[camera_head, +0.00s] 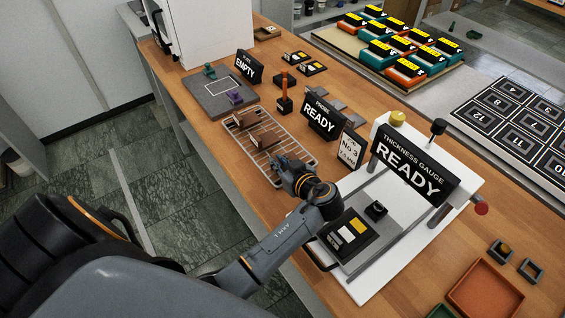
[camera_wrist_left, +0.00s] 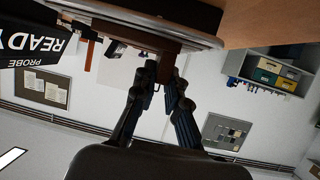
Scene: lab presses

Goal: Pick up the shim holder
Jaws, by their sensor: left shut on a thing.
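A wire rack (camera_head: 262,158) lies on the wooden bench with upright brown pieces on it, a rear one (camera_head: 246,119) and a front one (camera_head: 244,143). I take the brown piece between my fingers in the left wrist view to be the shim holder (camera_wrist_left: 166,64), but most of it is hidden. My left gripper (camera_head: 281,163) is at the rack's right end, low over it. In the left wrist view its two dark fingers (camera_wrist_left: 168,88) are closed on the brown piece. Whether the piece is clear of the rack cannot be told. My right gripper is not in view.
A white thickness gauge (camera_head: 369,256) with a READY sign stands right of my left arm. A PROBE READY sign (camera_head: 319,120) and a No 3 card (camera_head: 350,147) stand behind the rack. A grey plate (camera_head: 208,104) lies beyond it. An orange tray (camera_head: 485,290) is at the front right.

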